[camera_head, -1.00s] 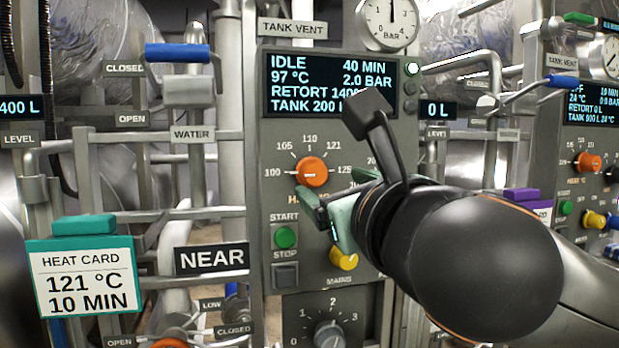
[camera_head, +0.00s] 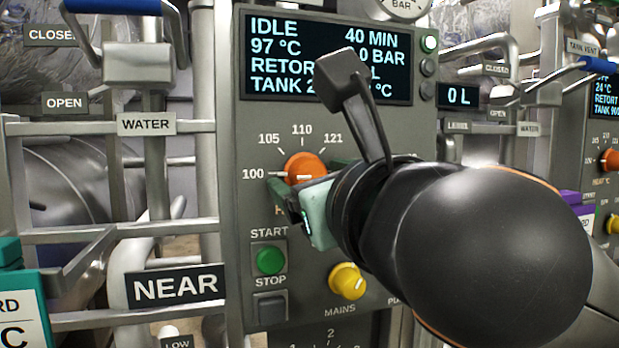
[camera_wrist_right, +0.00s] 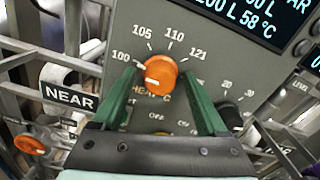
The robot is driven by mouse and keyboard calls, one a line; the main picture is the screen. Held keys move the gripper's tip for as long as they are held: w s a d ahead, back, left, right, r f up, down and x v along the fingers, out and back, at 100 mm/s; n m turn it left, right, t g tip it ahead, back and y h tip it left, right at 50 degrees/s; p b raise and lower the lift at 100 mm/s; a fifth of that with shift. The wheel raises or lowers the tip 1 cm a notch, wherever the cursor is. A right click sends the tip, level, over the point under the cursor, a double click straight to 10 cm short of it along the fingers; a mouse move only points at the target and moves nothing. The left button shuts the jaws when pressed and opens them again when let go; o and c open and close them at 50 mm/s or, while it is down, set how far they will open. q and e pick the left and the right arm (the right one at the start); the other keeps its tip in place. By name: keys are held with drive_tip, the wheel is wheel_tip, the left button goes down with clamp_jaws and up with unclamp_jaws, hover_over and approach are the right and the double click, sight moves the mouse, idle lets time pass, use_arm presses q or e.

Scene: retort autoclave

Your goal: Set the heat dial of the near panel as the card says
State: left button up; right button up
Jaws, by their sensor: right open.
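The orange heat dial (camera_head: 305,167) is on the near panel (camera_head: 228,200), with marks 100, 105, 110 and 121 visible. Its white line points left, at 100. My right gripper (camera_head: 308,180) is open at the dial. In the right wrist view, the dial (camera_wrist_right: 160,75) lies between the two green fingers, with a gap on each side. Whether the fingertips reach past its face I cannot tell. The heat card (camera_head: 22,312) is cut off at the left edge; only "RD" and "C" show. My left gripper is not in view.
Below the dial are the green start button (camera_head: 270,260), the stop button (camera_head: 271,307) and the yellow mains knob (camera_head: 347,281). The display (camera_head: 330,60) above reads IDLE and 97 °C, partly hidden by my gripper.

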drive_tip(key=shift+s, duration=0.1)
clamp_jaws()
idle(0.5)
